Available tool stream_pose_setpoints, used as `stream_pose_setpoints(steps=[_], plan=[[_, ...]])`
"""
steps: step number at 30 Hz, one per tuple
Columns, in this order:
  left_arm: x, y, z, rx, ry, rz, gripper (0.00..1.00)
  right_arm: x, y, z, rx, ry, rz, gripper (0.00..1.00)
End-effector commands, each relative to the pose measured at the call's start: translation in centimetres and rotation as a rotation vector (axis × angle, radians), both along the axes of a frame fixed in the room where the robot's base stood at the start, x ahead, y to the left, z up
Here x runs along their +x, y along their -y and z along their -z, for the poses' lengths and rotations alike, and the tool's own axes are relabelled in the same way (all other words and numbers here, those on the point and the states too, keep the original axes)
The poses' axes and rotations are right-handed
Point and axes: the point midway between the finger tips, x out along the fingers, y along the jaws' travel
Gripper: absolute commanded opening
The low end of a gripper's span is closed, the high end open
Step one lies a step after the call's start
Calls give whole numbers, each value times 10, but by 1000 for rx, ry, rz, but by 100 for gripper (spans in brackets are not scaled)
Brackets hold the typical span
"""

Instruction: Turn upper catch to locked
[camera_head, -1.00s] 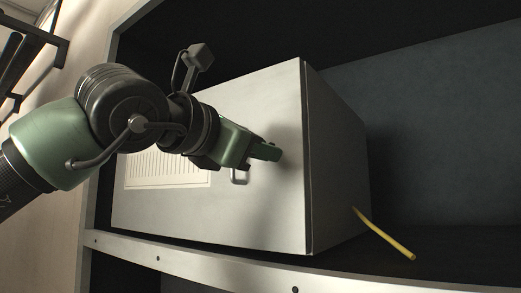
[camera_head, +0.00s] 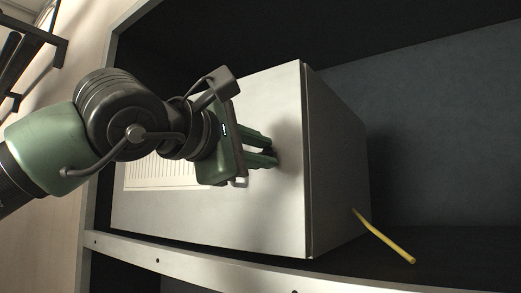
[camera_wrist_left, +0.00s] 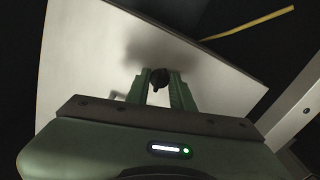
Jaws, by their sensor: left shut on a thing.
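The upper catch (camera_wrist_left: 159,79) is a small dark knob on the front of a pale grey cabinet unit (camera_head: 285,205). In the left wrist view it sits between the two green fingers of my left gripper (camera_wrist_left: 160,91), which is shut on it. In the head view my left gripper (camera_head: 270,150) reaches the unit's front near its right edge, and the fingers mostly hide the catch. I cannot read the catch's angle clearly. My right gripper is not in view.
A yellow rod or cable (camera_head: 385,236) sticks out by the unit's right side. The unit stands on a metal-edged rack shelf (camera_head: 200,268). A vent panel (camera_head: 150,172) and part of a light handle (camera_head: 242,182) show behind my gripper. Dark space lies right of the unit.

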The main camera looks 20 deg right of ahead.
Motion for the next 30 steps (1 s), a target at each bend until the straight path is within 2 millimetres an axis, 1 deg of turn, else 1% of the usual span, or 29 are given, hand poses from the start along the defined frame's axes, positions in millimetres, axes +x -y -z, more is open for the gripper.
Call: stream_pose_setpoints(steps=[6, 18, 19, 20, 21, 30], plan=[[-1, 0, 0, 21, 28, 1, 0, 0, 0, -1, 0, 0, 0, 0], [0, 0, 0, 24, 31, 1, 0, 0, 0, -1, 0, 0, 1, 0], [-1, 0, 0, 24, 31, 1, 31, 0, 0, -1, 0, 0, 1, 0], [-1, 0, 0, 24, 31, 1, 39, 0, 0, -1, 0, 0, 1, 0], [0, 0, 0, 23, 30, 1, 45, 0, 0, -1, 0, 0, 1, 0], [-1, -1, 0, 23, 29, 0, 45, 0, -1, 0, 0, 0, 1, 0]])
